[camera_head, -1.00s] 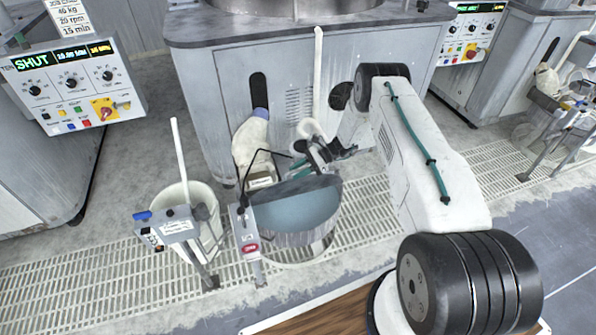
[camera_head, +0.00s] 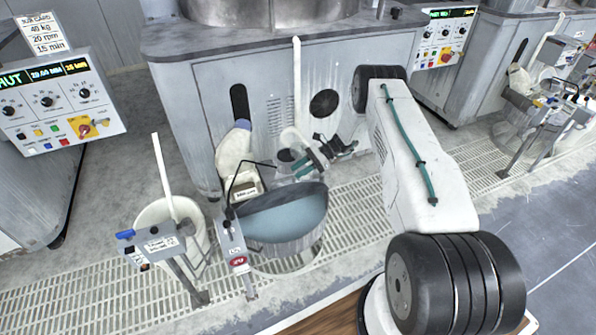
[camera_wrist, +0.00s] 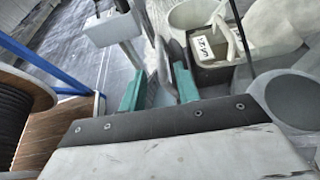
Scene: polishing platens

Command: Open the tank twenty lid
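A round tank (camera_head: 284,236) with a blue-grey top stands on the floor grating in front of a grey machine. Its top (camera_head: 290,216) has a darker grey back part and a teal-blue front part; I cannot tell whether this is a lid lying shut. A post with a red label (camera_head: 238,262) stands at its front left; its number is too small to read. My gripper (camera_head: 313,160) has teal fingers and hangs just behind the tank's back right rim, apparently apart from it. In the wrist view my gripper (camera_wrist: 160,92) is open, with no object clearly held between its fingers.
A white bucket (camera_head: 150,222) with a post and sign (camera_head: 160,244) stands left of the tank. A pale jug (camera_head: 234,150) and a labelled box (camera_head: 246,186) stand behind it. A white upright pipe (camera_head: 297,85) rises nearby. A control panel (camera_head: 62,96) is at left.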

